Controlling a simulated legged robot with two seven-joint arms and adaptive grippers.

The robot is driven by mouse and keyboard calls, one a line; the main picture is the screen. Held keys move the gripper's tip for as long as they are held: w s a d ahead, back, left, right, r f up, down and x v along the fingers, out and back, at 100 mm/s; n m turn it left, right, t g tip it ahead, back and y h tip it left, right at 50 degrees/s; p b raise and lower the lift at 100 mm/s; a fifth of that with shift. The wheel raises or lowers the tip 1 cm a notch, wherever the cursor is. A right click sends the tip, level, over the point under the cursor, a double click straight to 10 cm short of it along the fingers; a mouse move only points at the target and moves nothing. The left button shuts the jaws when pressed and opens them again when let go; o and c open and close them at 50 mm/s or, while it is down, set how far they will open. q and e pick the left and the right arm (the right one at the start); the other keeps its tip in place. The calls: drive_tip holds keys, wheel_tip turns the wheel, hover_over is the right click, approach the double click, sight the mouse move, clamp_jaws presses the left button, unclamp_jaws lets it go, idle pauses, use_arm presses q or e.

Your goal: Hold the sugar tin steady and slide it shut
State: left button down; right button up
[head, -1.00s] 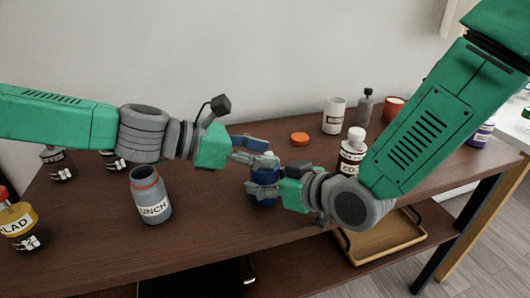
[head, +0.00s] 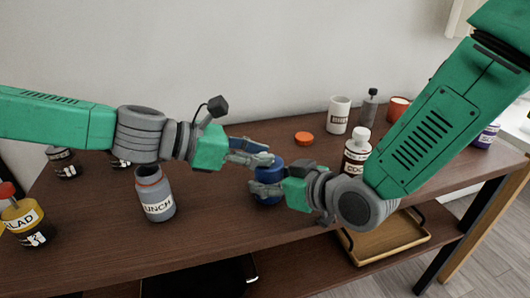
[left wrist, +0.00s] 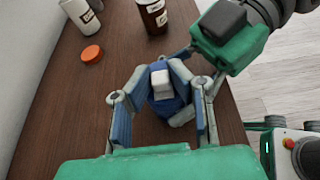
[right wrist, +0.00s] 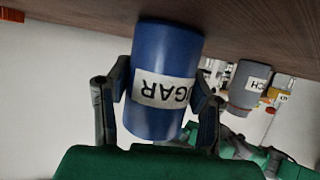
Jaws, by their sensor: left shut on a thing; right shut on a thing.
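The blue sugar tin (head: 268,198) stands near the table's front edge. The right wrist view shows its white label (right wrist: 165,91) upside down, with the tin (right wrist: 160,50) between my right gripper's fingers. My right gripper (head: 268,186) is shut around the tin's body from the right. My left gripper (head: 262,159) is shut at the tin's top from the left. In the left wrist view a pale block (left wrist: 160,84) shows on the tin between my left fingers. The fingers hide much of the tin's top, and I cannot tell exactly which part the left fingers grip.
A grey jar (head: 155,195) stands left of the tin. An orange lid (head: 304,139), a white mug (head: 338,115) and a brown bottle (head: 357,155) lie or stand behind and right. A wooden tray (head: 390,240) sits on the lower shelf. Bare table lies between jar and tin.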

use_arm(q)
drive_tip(key=c, duration=1.5)
unclamp_jaws()
drive_tip(key=shift+v, duration=5.95)
use_arm(e)
drive_tip(key=o, duration=1.3)
drive_tip(key=shift+o, duration=0.2)
drive_tip(key=shift+d, duration=0.1)
